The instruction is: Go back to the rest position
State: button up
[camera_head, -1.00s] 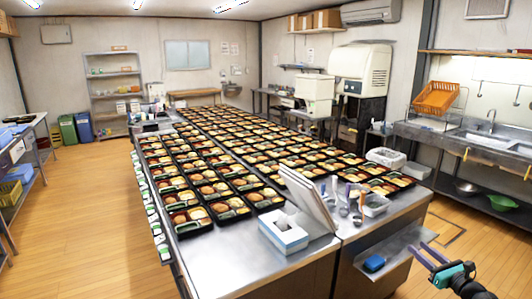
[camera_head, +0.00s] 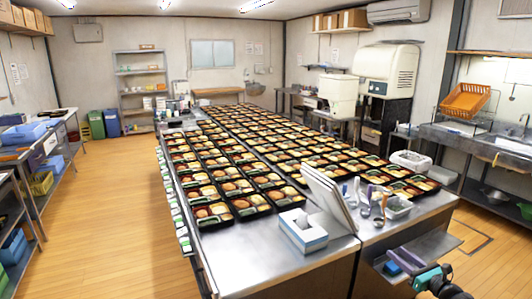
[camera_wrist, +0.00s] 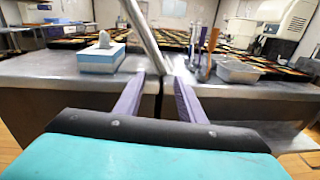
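My gripper (camera_wrist: 160,78) shows in the wrist view with its two purple fingers spread apart and nothing between them. It faces the near end of the steel table (camera_wrist: 60,68). Rows of filled black bento trays (camera_head: 268,160) cover most of the table.
On the table's near end stand a tissue box (camera_head: 303,231), a tilted white panel (camera_head: 329,197), upright utensils (camera_head: 362,192) and a clear container (camera_head: 397,208). Shelves line the left wall and a sink (camera_head: 492,147) the right. The wooden floor (camera_head: 105,215) at left is clear.

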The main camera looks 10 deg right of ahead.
jog(key=w+a+f+n+g+y, duration=0.25)
jog(key=a+f, duration=0.45)
jog(key=a, duration=0.6)
jog(key=w+a+f+n+g+y, duration=0.15)
jog(key=w+a+f+y, duration=0.35)
jog(key=a, duration=0.7)
jog(key=s+a+f+n+g+b, duration=0.1)
jog(key=s+a+f+n+g, duration=0.3)
jog(key=a+f, duration=0.6)
jog(key=s+a+f+n+g, duration=0.2)
jog(key=s+a+f+g, duration=0.3)
jog(key=a, duration=0.9)
jog(key=s+a+f+n+g+h, duration=0.1)
jog(key=s+a+f+n+g, duration=0.15)
jog(key=s+f+n, duration=0.35)
jog(key=s+a+f+n+g+h, duration=0.1)
jog(key=s+a+f+n+g, duration=0.2)
jog(key=s, duration=0.6)
jog(key=s+a+f+n+g+h, duration=0.2)
jog(key=s+a+f, duration=0.3)
jog(key=s, duration=0.2)
jog(key=s+d+f+n+g+h, duration=0.2)
jog(key=s+d+n+h, duration=0.4)
jog(key=s+d+n, duration=0.5)
jog(key=d+n+b, duration=0.1)
jog(key=n, duration=0.1)
jog(key=shift+s+f+n+g+h, duration=0.15)
jog(key=shift+s+n+g+h, duration=0.05)
jog(key=shift+n+g+h, duration=0.2)
